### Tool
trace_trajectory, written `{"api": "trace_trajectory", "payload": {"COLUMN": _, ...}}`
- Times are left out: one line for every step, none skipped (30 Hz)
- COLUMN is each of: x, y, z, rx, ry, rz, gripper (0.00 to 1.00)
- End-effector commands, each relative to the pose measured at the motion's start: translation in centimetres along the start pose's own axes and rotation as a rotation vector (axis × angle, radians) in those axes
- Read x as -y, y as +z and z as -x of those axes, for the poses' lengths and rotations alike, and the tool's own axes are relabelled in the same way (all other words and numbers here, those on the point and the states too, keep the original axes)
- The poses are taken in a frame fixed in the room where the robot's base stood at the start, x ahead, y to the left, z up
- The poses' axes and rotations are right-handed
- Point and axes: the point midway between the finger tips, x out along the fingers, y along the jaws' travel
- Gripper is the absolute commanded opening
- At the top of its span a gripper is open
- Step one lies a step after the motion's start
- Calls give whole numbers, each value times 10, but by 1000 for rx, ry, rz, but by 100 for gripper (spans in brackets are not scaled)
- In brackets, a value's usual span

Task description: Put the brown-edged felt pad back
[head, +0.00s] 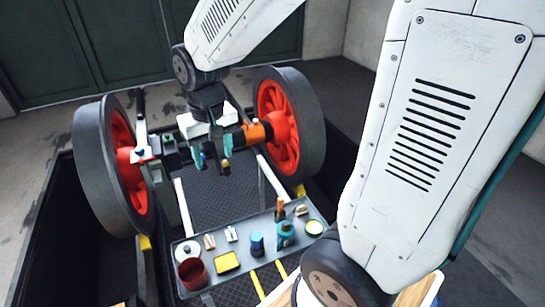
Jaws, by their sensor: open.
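My gripper (212,154) is open, with its teal fingers apart, above the space between the red-spoked wheels. It is well behind the tray, and I see nothing clearly held between the fingers. A small pale piece with brownish sides (209,242) stands on the grey tray (183,287), left of its middle. It may be the brown-edged felt pad, but it is too small to be sure. A similar whiter piece (231,234) stands just right of it. The pad's place is not clear to me; my gripper and arm hide part of the axle.
The tray also holds a dark red cup (193,273), a white roll (187,252), a yellow dark-rimmed block (227,262), a blue cylinder (257,244), a teal can (286,234) and a round tin (315,228). Large wheels (92,165) (312,125) flank my gripper.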

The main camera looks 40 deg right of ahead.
Motion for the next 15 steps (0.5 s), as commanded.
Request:
{"api": "trace_trajectory", "payload": {"x": -4, "y": 17, "z": 20, "rx": -15, "ry": -2, "rz": 12, "gripper": 56}}
{"api": "trace_trajectory", "payload": {"x": -7, "y": 28, "z": 29, "rx": -19, "ry": -2, "rz": 19, "gripper": 56}}
{"api": "trace_trajectory", "payload": {"x": -10, "y": 42, "z": 41, "rx": -22, "ry": -2, "rz": 29, "gripper": 56}}
{"api": "trace_trajectory", "payload": {"x": -12, "y": 53, "z": 49, "rx": -26, "ry": -2, "rz": 37, "gripper": 56}}
{"api": "trace_trajectory", "payload": {"x": -14, "y": 64, "z": 56, "rx": -29, "ry": -2, "rz": 44, "gripper": 56}}
{"api": "trace_trajectory", "payload": {"x": -17, "y": 79, "z": 65, "rx": -32, "ry": -2, "rz": 55, "gripper": 56}}
{"api": "trace_trajectory", "payload": {"x": -19, "y": 90, "z": 71, "rx": -34, "ry": -1, "rz": 63, "gripper": 56}}
{"api": "trace_trajectory", "payload": {"x": -21, "y": 101, "z": 75, "rx": -36, "ry": -1, "rz": 69, "gripper": 56}}
{"api": "trace_trajectory", "payload": {"x": -23, "y": 114, "z": 81, "rx": -39, "ry": -1, "rz": 79, "gripper": 56}}
{"api": "trace_trajectory", "payload": {"x": -25, "y": 124, "z": 84, "rx": -41, "ry": -1, "rz": 86, "gripper": 56}}
{"api": "trace_trajectory", "payload": {"x": -26, "y": 133, "z": 88, "rx": -42, "ry": 0, "rz": 91, "gripper": 56}}
{"api": "trace_trajectory", "payload": {"x": -28, "y": 143, "z": 90, "rx": -44, "ry": 0, "rz": 97, "gripper": 56}}
{"api": "trace_trajectory", "payload": {"x": -30, "y": 150, "z": 92, "rx": -45, "ry": 0, "rz": 102, "gripper": 56}}
{"api": "trace_trajectory", "payload": {"x": -30, "y": 156, "z": 94, "rx": -46, "ry": 0, "rz": 107, "gripper": 56}}
{"api": "trace_trajectory", "payload": {"x": -32, "y": 162, "z": 95, "rx": -47, "ry": 1, "rz": 111, "gripper": 56}}
